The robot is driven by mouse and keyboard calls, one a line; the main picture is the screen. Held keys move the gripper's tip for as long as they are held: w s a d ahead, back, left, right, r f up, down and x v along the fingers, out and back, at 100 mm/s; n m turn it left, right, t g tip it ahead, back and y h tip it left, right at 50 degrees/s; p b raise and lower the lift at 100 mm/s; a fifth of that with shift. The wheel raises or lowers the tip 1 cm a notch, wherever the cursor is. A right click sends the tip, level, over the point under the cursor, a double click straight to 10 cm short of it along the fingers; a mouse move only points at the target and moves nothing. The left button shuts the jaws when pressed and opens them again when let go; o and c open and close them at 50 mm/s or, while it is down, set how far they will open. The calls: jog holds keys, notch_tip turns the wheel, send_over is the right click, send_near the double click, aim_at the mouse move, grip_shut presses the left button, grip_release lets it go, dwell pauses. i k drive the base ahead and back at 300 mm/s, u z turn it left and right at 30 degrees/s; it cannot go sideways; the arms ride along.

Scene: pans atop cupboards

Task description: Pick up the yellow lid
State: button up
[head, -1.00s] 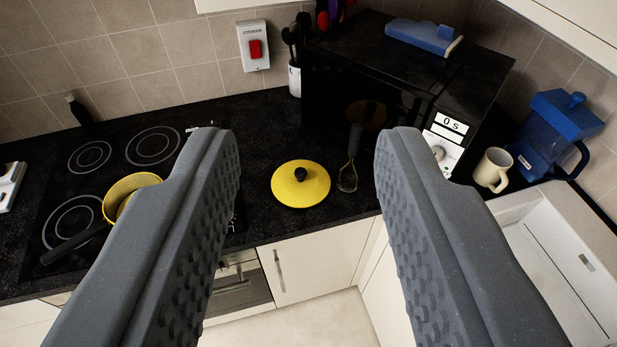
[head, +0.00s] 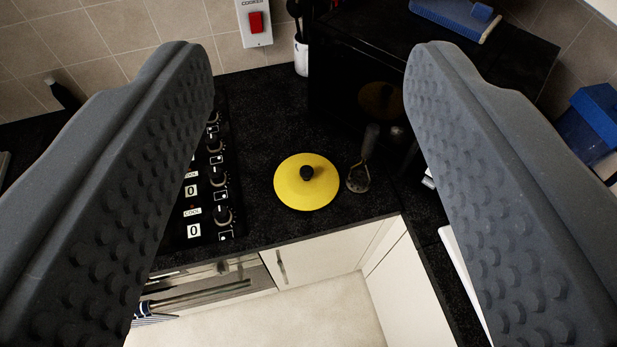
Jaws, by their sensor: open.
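My gripper (head: 310,65) is open and empty. Its two grey ridged fingers frame the lid on the left and right, and neither touches it. The lid is fully visible.
A metal utensil with a dark handle (head: 359,177) lies just right of the lid. The black microwave (head: 450,60) stands behind it, with a blue object (head: 455,14) on top. Hob knobs (head: 218,178) are at the left. Worktop behind the lid is clear.

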aim_at(303, 181)
jog(key=k, duration=1.2)
jog(key=u, duration=0.75)
jog(key=i, duration=1.5)
jog(key=z, duration=0.55)
jog(key=i, duration=0.65)
